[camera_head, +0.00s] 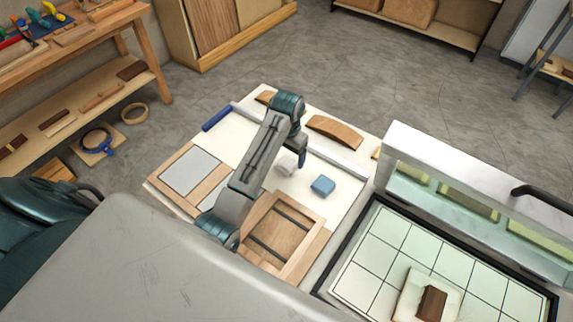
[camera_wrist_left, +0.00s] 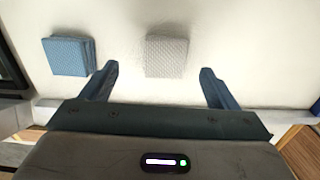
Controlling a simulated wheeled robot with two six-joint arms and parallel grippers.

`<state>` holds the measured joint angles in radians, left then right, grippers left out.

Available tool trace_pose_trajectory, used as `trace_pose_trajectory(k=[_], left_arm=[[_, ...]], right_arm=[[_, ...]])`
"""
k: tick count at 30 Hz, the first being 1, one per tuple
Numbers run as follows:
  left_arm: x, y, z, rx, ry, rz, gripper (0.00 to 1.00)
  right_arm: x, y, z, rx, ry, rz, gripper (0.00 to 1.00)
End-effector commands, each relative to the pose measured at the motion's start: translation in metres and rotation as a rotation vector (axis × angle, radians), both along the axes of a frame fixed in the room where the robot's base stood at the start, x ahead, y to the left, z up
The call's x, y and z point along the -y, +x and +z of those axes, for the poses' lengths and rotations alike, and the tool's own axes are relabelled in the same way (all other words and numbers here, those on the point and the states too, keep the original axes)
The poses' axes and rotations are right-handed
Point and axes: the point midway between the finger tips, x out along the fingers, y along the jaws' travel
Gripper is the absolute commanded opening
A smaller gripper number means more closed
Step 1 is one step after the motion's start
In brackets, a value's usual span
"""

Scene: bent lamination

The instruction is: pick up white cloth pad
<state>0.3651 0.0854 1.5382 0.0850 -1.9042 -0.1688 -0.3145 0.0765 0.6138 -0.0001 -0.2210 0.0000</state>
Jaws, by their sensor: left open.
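The white cloth pad (camera_head: 287,164) lies on the white work surface, just beside my left gripper in the head view. In the left wrist view the white pad (camera_wrist_left: 167,56) is a small textured square, lying ahead of the gap between the fingers. My left gripper (camera_wrist_left: 160,82) is open and empty, with its two blue fingers apart on either side of the pad's line. In the head view my left gripper (camera_head: 298,158) points down and partly hides the area by the pad. My right gripper is not in view.
A blue pad (camera_head: 323,185) lies close to the right of the white one; it also shows in the left wrist view (camera_wrist_left: 69,56). A curved wood piece (camera_head: 335,132) lies behind. A wooden frame (camera_head: 280,235) is in front. A gridded glass-walled station (camera_head: 385,246) stands at right.

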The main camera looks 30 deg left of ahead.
Motion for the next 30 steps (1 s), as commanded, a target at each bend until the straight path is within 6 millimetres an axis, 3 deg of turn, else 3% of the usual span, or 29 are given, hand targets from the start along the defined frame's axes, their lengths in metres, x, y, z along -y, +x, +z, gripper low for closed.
trace_pose_trajectory(k=[5, 12, 21, 22, 29, 30], left_arm=[[-0.004, -0.001, -0.011, -0.004, 0.001, 0.001, 0.82], [-0.008, 0.000, -0.046, -0.002, 0.000, 0.000, 0.82], [-0.008, 0.000, -0.055, 0.001, 0.001, 0.000, 0.82], [-0.008, 0.000, -0.055, 0.001, 0.001, 0.000, 0.80], [-0.008, 0.000, -0.054, 0.001, 0.001, 0.000, 0.35], [-0.008, 0.000, -0.054, 0.001, 0.001, 0.000, 0.34]], right_arm=[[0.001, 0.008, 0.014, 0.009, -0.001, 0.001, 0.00], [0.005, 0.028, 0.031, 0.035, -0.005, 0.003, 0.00], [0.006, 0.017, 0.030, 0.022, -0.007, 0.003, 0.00], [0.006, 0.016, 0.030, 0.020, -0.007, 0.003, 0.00], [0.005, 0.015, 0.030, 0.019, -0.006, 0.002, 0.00], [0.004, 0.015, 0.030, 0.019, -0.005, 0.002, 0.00]])
